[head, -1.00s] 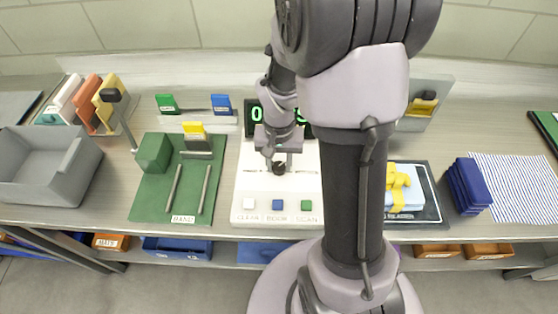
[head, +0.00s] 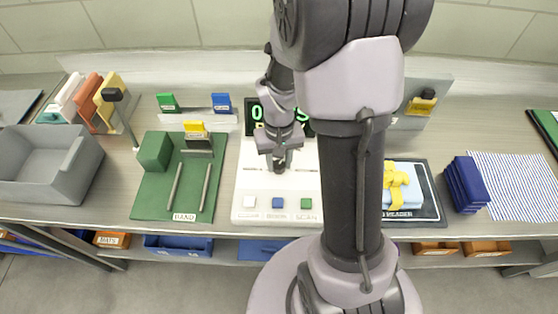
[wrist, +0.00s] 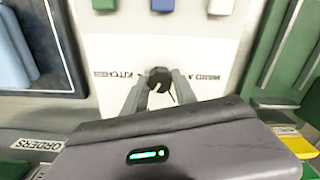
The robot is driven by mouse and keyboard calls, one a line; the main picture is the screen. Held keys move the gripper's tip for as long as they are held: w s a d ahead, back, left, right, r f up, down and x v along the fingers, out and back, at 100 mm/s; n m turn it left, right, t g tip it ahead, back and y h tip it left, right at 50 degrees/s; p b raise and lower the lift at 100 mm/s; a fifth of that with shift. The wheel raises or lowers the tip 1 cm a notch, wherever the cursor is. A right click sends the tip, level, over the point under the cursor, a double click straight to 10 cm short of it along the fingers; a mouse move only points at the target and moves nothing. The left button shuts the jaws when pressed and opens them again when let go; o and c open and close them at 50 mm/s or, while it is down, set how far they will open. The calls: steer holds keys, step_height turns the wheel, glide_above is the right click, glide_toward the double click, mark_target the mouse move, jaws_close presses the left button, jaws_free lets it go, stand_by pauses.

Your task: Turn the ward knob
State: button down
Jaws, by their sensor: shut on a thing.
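The ward knob (wrist: 158,78) is a small round black knob on a white console panel (wrist: 110,50). In the wrist view it sits between my two fingertips, with lettering reading KITCHEN on one side and a partly hidden WARD label on the other. My gripper (wrist: 158,92) is shut on the knob, one finger on each side. In the head view my gripper (head: 279,163) comes down onto the console from above and hides most of the knob. The console's green-lit display (head: 257,115) is partly hidden behind my arm.
White, blue and green buttons (head: 278,203) line the console's front edge. A green board (head: 150,200) with two rods and a green block lies left. A grey bin (head: 40,180) stands far left. A dark reader mat (head: 428,205) with a yellow-ribboned parcel lies right, beside blue stacked items (head: 466,185).

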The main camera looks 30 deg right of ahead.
mark_target(278, 164)
steer(key=c, duration=1)
jaws_free()
step_height(278, 164, up, 18)
steer(key=p, duration=0.6)
steer(key=shift+f, duration=0.25)
